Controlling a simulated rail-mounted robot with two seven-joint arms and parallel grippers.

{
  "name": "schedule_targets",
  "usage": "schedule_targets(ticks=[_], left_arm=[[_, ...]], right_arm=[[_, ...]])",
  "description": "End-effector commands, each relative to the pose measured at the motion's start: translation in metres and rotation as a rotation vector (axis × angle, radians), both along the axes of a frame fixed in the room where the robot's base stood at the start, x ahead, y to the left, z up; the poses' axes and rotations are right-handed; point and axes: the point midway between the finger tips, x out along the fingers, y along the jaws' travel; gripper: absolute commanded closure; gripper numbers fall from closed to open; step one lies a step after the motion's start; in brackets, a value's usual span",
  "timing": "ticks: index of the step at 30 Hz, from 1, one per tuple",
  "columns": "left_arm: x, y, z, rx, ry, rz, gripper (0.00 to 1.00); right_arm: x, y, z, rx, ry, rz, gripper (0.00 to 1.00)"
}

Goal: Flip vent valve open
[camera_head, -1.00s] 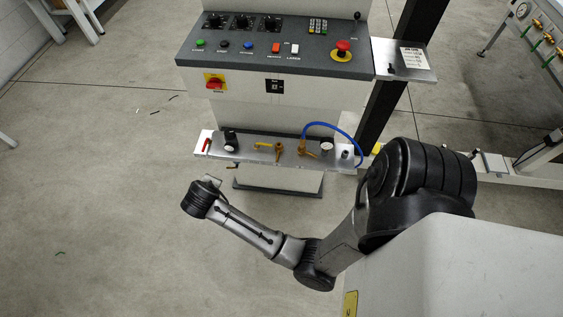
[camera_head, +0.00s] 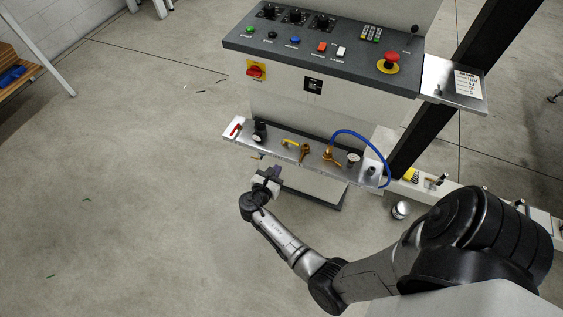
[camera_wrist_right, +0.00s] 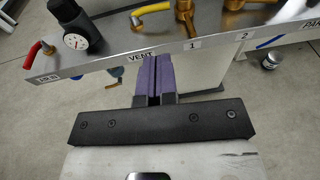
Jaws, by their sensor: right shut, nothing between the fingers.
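The valve panel (camera_head: 272,143) is a grey shelf on the front of the machine. The vent valve's yellow lever (camera_head: 290,142) lies roughly level along the panel; it also shows in the right wrist view (camera_wrist_right: 152,9), above the VENT label (camera_wrist_right: 140,57). My right gripper (camera_head: 270,173) is just in front of and below the panel's front edge. In the right wrist view its purple fingers (camera_wrist_right: 153,62) are together and empty, overlapping the edge near the VENT label, with the lever beyond them. I cannot tell whether they touch the edge. My left gripper is not in view.
A red lever (camera_head: 236,130) and a black regulator (camera_head: 259,132) stand left of the yellow lever. Brass valves (camera_head: 305,153) and a blue hose (camera_head: 365,140) are to its right. The control console (camera_head: 320,55) overhangs behind. The floor at left is open.

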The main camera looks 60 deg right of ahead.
Motion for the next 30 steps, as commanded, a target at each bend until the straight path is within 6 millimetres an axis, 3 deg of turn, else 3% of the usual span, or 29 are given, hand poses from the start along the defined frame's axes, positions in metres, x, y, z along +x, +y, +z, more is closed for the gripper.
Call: schedule_targets(ticks=[12, 18, 30], left_arm=[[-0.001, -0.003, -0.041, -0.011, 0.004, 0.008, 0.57], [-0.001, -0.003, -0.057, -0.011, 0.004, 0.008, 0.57], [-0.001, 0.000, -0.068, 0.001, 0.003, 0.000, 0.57]], right_arm=[[0.008, -0.075, -0.019, -0.001, -0.006, -0.002, 1.00], [0.011, -0.103, -0.024, -0.001, -0.006, -0.001, 1.00], [0.014, -0.125, -0.025, 0.001, -0.005, -0.001, 1.00]])
